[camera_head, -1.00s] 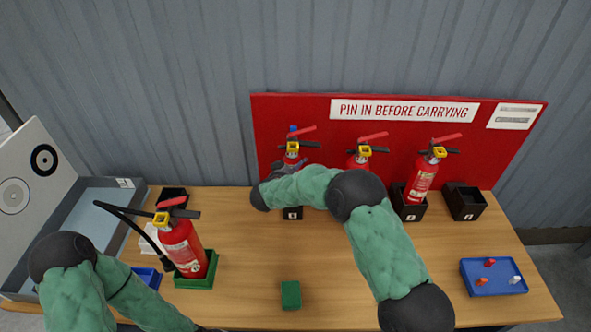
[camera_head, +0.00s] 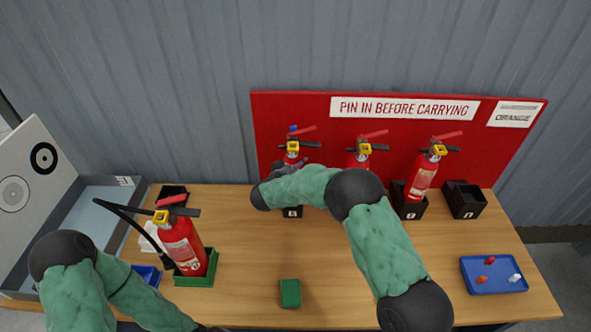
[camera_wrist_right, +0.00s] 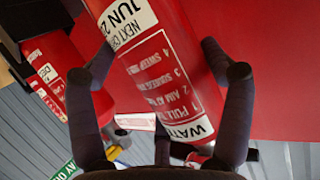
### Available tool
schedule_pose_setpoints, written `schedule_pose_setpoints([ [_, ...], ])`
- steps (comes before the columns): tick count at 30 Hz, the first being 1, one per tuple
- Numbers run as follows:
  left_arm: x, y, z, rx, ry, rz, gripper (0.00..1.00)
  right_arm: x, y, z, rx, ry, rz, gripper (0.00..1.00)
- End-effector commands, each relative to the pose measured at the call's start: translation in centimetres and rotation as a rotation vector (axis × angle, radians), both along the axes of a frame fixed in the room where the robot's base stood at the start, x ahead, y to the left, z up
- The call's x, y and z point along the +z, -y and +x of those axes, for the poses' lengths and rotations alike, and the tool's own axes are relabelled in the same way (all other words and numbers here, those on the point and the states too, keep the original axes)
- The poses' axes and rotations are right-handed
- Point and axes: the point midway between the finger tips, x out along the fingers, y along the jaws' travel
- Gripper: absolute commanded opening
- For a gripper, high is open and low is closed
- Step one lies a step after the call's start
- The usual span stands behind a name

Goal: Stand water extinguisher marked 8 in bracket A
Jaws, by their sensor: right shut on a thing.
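A red extinguisher (camera_head: 291,157) with a yellow collar and a blue top detail stands at the left of the red board, above a small black bracket (camera_head: 292,212). My right gripper (camera_head: 288,172) is around its body; in the right wrist view the fingers (camera_wrist_right: 160,95) are shut on this extinguisher (camera_wrist_right: 160,60), whose label begins "WAT". Its number is not visible. The arm hides its lower part, so I cannot tell whether it rests in the bracket. An empty black bracket (camera_head: 465,201) stands at the far right, its letter unclear. My left gripper is out of view.
Two more extinguishers stand along the board, one in the middle (camera_head: 361,158) and one right (camera_head: 421,180) in a black bracket. Another extinguisher (camera_head: 184,245) stands in a green tray at left. A green block (camera_head: 290,293) and blue tray (camera_head: 494,287) lie in front.

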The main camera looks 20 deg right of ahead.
Motion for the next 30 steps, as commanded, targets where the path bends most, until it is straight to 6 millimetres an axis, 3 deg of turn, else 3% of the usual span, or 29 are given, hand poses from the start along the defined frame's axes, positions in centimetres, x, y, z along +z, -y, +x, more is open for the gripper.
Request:
schedule_pose_setpoints([
  [30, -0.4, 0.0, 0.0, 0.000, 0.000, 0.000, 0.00, -0.9, 0.1, 0.2, -0.002, 0.010, -0.001, 0.22],
])
